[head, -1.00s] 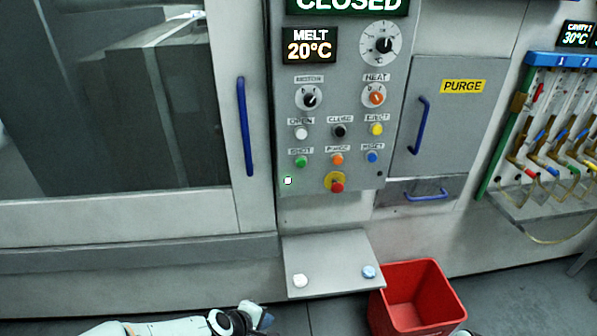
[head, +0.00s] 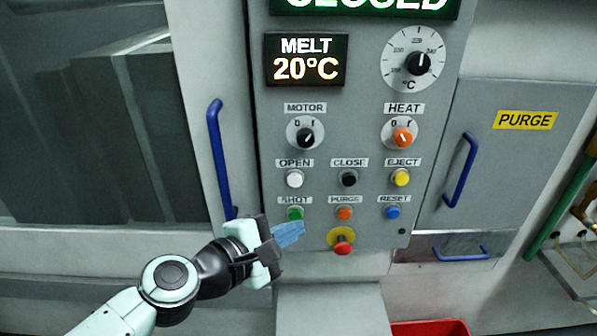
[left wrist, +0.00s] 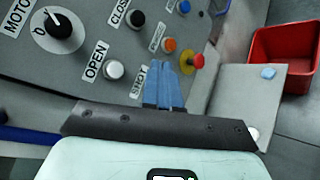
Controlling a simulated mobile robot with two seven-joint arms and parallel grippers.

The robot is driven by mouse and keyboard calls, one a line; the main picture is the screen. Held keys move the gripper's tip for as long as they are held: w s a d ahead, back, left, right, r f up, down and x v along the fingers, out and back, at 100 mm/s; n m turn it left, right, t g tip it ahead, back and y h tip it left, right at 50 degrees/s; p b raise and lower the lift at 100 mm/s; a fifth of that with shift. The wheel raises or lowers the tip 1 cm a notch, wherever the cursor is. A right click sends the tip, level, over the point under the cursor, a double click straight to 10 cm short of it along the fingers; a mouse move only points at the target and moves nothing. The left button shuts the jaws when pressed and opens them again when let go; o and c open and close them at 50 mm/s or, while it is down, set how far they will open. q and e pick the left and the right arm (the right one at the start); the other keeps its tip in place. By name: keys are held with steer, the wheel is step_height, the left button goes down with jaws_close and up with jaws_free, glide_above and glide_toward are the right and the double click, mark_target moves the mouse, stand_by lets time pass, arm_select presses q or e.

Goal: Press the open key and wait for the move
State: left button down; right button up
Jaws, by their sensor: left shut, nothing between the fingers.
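The white open key (head: 295,179) sits under its OPEN label on the grey control panel (head: 330,225). It also shows in the left wrist view (left wrist: 114,69), left of my fingers. The sign at the top (head: 365,4) reads CLOSED. My left gripper (head: 302,230) has blue fingers shut together with nothing between them. In the head view its tips are below the open key, just under the green SHOT key (head: 295,212). In the left wrist view the fingers (left wrist: 163,64) cover the SHOT key. I cannot tell whether they touch the panel. My right gripper is not in view.
The black CLOSE key (head: 348,178) and yellow EJECT key (head: 401,177) share the open key's row. A red stop button (head: 342,247) is right of my fingers. A blue door handle (head: 220,160) stands left. A shelf (head: 335,310) and red bin (head: 430,328) lie below.

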mark_target(295, 180)
arm_select(q)
steer(key=shift+s+d+r, duration=0.1)
steer(key=shift+r, duration=0.45)
steer(key=shift+s, duration=0.1)
steer(key=shift+w+p, duration=1.1)
steer(key=shift+w, duration=3.4)
steer(key=shift+w, duration=0.15)
steer(key=shift+w, duration=0.3)
